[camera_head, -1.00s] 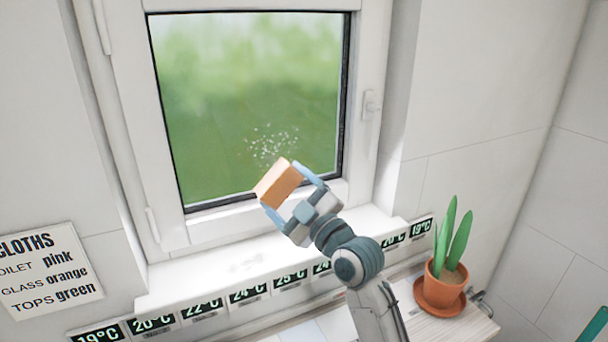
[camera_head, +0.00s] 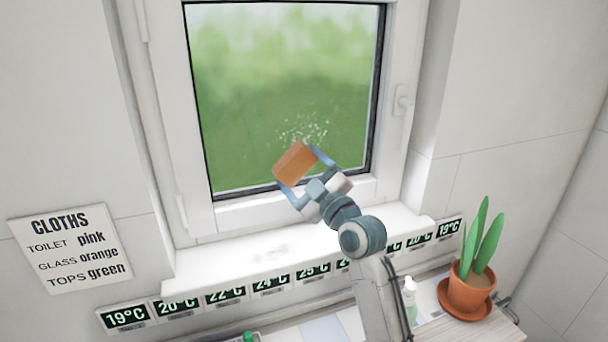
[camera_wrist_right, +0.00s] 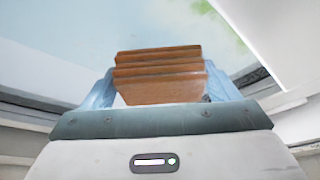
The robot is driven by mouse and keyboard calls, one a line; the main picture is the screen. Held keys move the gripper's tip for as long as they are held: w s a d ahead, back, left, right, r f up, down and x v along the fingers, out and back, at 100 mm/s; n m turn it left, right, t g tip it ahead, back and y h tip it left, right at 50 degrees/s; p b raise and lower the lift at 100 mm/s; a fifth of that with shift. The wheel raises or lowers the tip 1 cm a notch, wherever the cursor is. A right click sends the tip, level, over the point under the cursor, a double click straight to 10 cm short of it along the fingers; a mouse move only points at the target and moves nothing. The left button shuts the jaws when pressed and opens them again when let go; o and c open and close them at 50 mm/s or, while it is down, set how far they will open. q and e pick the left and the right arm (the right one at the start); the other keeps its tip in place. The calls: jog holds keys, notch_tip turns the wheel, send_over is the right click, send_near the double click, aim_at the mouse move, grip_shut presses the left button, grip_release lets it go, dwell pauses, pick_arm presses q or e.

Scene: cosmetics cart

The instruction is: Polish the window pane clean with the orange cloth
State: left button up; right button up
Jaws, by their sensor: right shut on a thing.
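The window pane (camera_head: 270,80) is set in a white frame, with blurred green beyond it. A patch of white specks (camera_head: 303,130) is on its lower right part. My right gripper (camera_head: 307,168) is shut on the folded orange cloth (camera_head: 294,162), in front of the pane's lower part, just below the specks. In the right wrist view the cloth (camera_wrist_right: 160,85) shows as several stacked folds between the two blue fingers. I cannot tell whether the cloth touches the glass. My left gripper is not in view.
A white sill (camera_head: 240,262) runs below the window, with a row of temperature displays (camera_head: 225,296) under it. A potted plant (camera_head: 470,285) and a pump bottle (camera_head: 410,298) stand at the lower right. A window handle (camera_head: 402,99) sticks out at right. A cloth sign (camera_head: 70,248) hangs at left.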

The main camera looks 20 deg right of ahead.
aim_at(316, 165)
jog(key=shift+w+b, duration=0.5)
jog(key=shift+w, duration=0.5)
dwell(0.5)
jog(key=d+b, duration=0.1)
jog(key=d, duration=0.3)
jog(key=shift+b, duration=0.3)
jog(key=shift+a+r, duration=0.1)
jog(key=shift+a, duration=1.9)
jog(key=shift+s, duration=0.4)
jog(key=shift+s+p, duration=0.4)
jog(key=shift+s, duration=2.05)
